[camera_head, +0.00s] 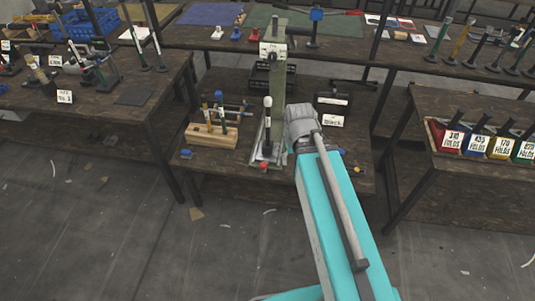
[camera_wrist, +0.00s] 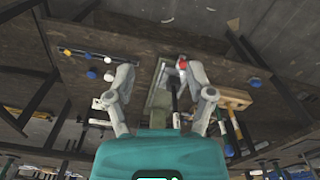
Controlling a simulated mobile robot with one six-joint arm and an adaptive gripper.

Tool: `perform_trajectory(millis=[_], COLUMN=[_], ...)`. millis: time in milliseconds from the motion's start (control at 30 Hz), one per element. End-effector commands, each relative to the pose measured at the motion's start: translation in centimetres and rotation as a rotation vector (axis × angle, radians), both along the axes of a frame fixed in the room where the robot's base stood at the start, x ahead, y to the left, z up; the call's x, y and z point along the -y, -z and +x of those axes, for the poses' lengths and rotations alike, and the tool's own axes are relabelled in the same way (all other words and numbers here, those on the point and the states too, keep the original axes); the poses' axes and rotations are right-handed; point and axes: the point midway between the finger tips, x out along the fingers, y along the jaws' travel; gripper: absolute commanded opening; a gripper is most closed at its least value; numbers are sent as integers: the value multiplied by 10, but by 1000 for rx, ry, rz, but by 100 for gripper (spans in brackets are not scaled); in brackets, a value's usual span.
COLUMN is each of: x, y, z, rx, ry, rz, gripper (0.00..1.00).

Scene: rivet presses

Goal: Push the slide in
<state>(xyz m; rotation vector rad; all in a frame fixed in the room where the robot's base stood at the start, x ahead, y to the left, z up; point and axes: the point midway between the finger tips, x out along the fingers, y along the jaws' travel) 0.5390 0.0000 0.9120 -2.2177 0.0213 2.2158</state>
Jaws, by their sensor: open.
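The rivet press on the middle bench has a tall grey-green column (camera_head: 273,75) and a dark upright lever with a white top (camera_head: 268,115). A small red knob (camera_head: 264,165) sits at the front of its base, apparently on the slide; how far the slide stands out I cannot tell. In the wrist view the red knob (camera_wrist: 182,64) shows by the right finger, with the pale press base (camera_wrist: 160,98) behind. My gripper (camera_wrist: 157,68) is open, its two grey fingers apart with nothing held.
A wooden block with upright tools (camera_head: 210,135) stands left of the press. A black box (camera_head: 332,103) with a white label (camera_head: 333,121) is to the right. Small blue (camera_head: 185,154) and yellow (camera_head: 358,170) knobs lie along the bench's front. The floor before the bench is mostly clear.

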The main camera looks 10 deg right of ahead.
Motion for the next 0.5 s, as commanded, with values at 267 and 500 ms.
perform_trajectory(millis=[267, 500], x=[-3, -10], y=[32, 73], z=[25, 62], rx=[24, 88], ry=[162, 430], rz=[-54, -132], gripper=[5, 0])
